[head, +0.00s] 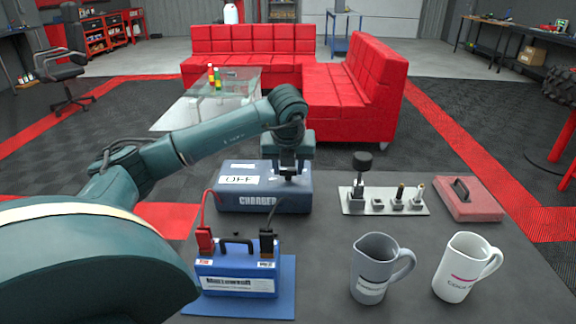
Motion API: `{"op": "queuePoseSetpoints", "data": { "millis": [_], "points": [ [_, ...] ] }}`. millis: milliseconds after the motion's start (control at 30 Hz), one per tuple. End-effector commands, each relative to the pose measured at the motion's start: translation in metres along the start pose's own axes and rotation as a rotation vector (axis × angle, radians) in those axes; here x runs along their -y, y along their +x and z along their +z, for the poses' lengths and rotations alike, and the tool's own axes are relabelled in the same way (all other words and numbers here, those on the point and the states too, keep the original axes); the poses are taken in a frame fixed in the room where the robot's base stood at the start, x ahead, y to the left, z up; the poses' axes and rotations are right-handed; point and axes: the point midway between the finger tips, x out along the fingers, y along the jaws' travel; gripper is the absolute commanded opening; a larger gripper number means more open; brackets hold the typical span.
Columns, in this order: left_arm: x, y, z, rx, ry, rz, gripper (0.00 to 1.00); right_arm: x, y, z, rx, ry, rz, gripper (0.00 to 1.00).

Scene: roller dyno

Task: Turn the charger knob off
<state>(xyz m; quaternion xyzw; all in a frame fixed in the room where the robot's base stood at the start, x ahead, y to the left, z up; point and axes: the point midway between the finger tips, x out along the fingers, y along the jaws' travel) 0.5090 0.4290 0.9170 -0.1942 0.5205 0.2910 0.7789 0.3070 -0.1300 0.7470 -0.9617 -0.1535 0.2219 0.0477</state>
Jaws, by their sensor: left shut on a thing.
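The charger (262,203) is a dark blue-grey box near the back left of the table, with "CHARGER" on its front and an "OFF" label (239,180) on top. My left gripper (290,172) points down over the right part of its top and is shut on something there. The charger knob is hidden by the fingers, so its angle cannot be told. A red clamp (205,240) and a black clamp (267,243) sit on the blue battery (236,275) in front, with a red cable running up to the charger. My right gripper is not in view.
The battery stands on a blue mat (285,305). A grey jug (370,275) and a white jug (460,272) stand front right. A metal plate with upright parts (385,205) and a red case (470,205) lie behind them. The table's centre is clear.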

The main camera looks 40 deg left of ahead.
Motion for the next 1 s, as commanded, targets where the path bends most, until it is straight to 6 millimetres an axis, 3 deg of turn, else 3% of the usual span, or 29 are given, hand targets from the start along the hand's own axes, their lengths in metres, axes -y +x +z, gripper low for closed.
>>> {"op": "queuePoseSetpoints", "data": {
  "millis": [167, 200, 433, 767, 1000],
  "points": [
    [0.0, 0.0, 0.0, 0.0, -0.004, 0.0, 0.17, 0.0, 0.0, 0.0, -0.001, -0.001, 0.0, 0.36],
    [0.0, 0.0, 0.0, 0.0, -0.004, 0.0, 0.42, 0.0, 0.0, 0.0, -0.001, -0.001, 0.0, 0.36],
    [0.0, 0.0, 0.0, 0.0, -0.002, 0.0, 0.61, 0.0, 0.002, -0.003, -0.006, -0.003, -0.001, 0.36],
    [0.0, -0.005, 0.001, 0.001, -0.001, -0.002, 0.62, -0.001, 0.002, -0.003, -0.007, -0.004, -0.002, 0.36],
    [0.001, -0.048, 0.002, 0.005, -0.001, -0.005, 0.62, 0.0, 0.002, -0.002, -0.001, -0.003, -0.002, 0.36]
  ]
}}
